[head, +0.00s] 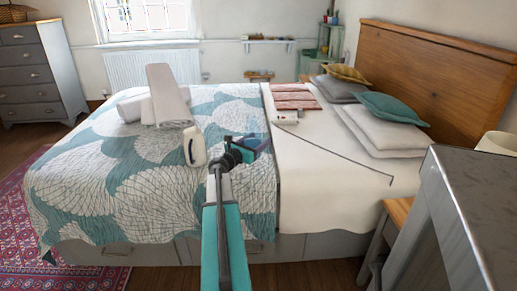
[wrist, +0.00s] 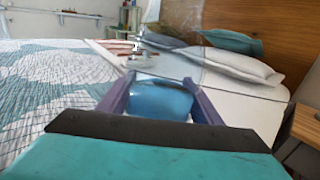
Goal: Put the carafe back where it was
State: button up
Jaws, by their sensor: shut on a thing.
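My gripper (head: 243,151) is over the bed, reaching away from me. In the wrist view my gripper (wrist: 160,88) has its two purple fingers on either side of a clear glass carafe (wrist: 165,104), and it is shut on it. The carafe's lower part looks blue, and its clear upper part rises above the fingers. In the head view the carafe (head: 261,141) is faint and partly hidden by the gripper. I cannot tell whether its base touches the bed.
A white container (head: 195,148) stands on the patterned quilt (head: 110,180) left of my gripper, near rolled towels (head: 168,97). Folded pink cloth (head: 293,97) and a white box (head: 286,117) lie beyond. Pillows (head: 385,133) are right. A wooden-topped bedside table (head: 398,211) and grey furniture (head: 450,200) stand at right.

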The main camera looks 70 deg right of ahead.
jog(key=shift+f+b, duration=1.45)
jog(key=shift+f, duration=0.25)
jog(key=shift+f, duration=0.15)
jog(key=o, duration=1.7)
jog(key=shift+c, duration=0.2)
jog(key=shift+a, duration=0.15)
jog(key=shift+p+v, duration=0.5)
jog(key=shift+v, duration=5.4)
jog(key=shift+r, duration=0.25)
